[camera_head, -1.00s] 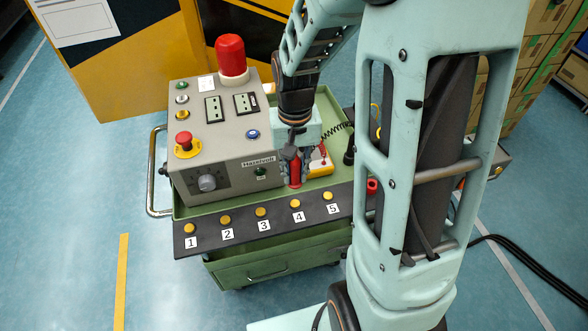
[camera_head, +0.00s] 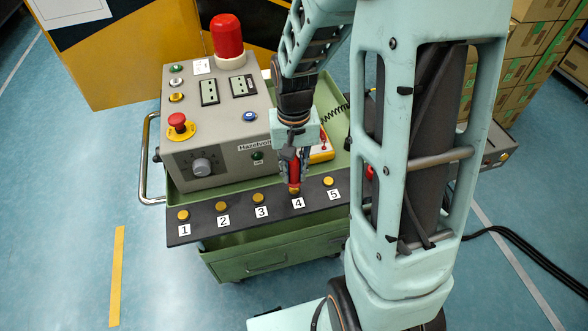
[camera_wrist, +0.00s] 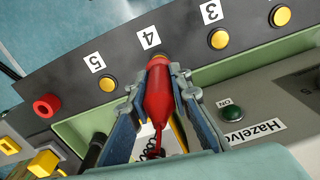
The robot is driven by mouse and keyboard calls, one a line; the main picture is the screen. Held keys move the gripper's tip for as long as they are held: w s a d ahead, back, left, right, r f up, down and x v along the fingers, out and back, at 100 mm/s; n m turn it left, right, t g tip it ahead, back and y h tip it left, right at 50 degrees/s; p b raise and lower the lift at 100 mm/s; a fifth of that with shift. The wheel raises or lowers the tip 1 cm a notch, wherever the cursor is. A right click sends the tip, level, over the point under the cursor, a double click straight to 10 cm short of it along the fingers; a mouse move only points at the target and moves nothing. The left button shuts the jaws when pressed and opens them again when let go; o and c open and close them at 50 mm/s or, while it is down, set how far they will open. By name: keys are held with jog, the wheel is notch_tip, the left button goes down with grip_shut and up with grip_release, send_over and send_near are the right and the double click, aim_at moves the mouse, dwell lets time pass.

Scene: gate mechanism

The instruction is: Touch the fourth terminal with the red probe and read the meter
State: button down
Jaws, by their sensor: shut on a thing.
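My gripper (camera_head: 294,165) is shut on the red probe (camera_head: 294,179), which points down at the terminal strip (camera_head: 239,228). In the wrist view the red probe (camera_wrist: 158,100) lies between my two blue-grey fingers. Its tip is at the fourth terminal (camera_head: 293,192), a yellow button above the label 4. The probe partly hides that terminal, and I cannot tell whether the tip touches it. The yellow meter (camera_head: 322,153) stands behind and right of my gripper, partly hidden by it. Its reading cannot be made out.
Terminal 3 (camera_head: 261,198) and terminal 5 (camera_head: 328,181) flank the fourth. A grey control box (camera_head: 210,130) with a red beacon (camera_head: 227,38) and a red stop button (camera_head: 177,120) stands behind the strip on the green cart (camera_head: 262,262). A coiled black lead (camera_head: 333,118) runs behind my gripper.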

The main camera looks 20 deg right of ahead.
jog(key=shift+f+b, duration=0.3)
jog(key=shift+f, duration=0.1)
dwell(0.8)
dwell(0.5)
jog(key=shift+r+p, duration=2)
jog(key=shift+r, duration=0.55)
jog(key=shift+w, duration=0.1)
